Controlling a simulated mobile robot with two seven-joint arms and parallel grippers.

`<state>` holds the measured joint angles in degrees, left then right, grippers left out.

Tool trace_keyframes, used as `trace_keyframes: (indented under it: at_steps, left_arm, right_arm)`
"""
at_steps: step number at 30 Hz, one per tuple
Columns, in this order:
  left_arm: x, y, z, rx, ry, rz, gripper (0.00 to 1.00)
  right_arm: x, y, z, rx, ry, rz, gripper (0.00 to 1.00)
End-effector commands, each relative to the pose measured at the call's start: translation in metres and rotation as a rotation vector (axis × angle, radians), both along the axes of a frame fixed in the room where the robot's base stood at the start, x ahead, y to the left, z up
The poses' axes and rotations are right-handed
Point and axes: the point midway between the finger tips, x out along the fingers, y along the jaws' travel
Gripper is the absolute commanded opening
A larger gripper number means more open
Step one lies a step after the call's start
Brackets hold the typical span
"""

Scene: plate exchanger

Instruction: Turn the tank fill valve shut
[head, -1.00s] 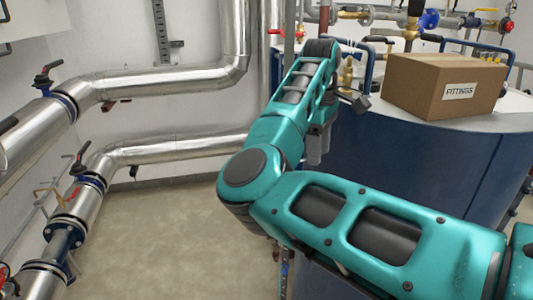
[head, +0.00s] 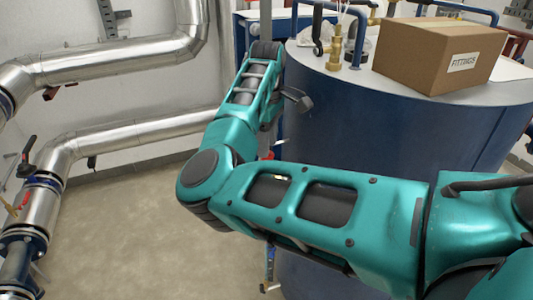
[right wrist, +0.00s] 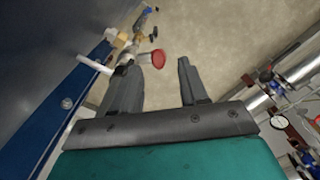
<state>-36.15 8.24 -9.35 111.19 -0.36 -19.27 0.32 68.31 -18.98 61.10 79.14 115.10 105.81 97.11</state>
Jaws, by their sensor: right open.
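In the right wrist view, a red round handle (right wrist: 158,58) shows just past my fingertips, beside a pale pipe stub with brass fittings (right wrist: 120,40) at the tank's side. A small red part (head: 268,156) shows beside the tank behind my arm in the head view; I cannot tell if it is the same handle. My right gripper (right wrist: 157,66) is open and empty, its fingers apart with the handle seen near the left fingertip. I cannot tell whether they touch. My left gripper is not in view.
The blue tank (head: 430,130) stands at right with a cardboard FITTINGS box (head: 440,55) and a brass valve (head: 335,50) on top. Silver pipes (head: 130,135) run along the left wall. Bare floor (head: 120,220) lies between.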

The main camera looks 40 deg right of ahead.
Motion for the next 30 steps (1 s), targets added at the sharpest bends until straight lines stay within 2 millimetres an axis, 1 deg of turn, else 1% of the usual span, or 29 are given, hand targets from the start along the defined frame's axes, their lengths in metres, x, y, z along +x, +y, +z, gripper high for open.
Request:
trace_keyframes:
  at_steps: [1,3,8,12,20,30]
  left_arm:
    - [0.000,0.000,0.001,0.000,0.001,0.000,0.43]
    - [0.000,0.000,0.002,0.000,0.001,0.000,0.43]
    - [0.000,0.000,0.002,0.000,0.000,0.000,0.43]
    - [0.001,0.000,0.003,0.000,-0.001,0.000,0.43]
    - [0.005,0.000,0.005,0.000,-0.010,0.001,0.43]
    - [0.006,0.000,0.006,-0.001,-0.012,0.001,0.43]
  right_arm:
    - [-0.001,0.000,-0.010,0.000,0.004,-0.001,0.44]
    - [-0.001,-0.001,-0.021,-0.001,0.004,-0.001,0.44]
    - [0.000,-0.001,-0.038,-0.001,0.002,0.000,0.44]
    - [0.000,-0.001,-0.044,-0.001,-0.001,-0.001,0.44]
    - [0.000,0.000,-0.044,-0.001,-0.001,-0.001,0.43]
    - [0.000,0.000,-0.044,-0.001,-0.001,-0.001,0.10]
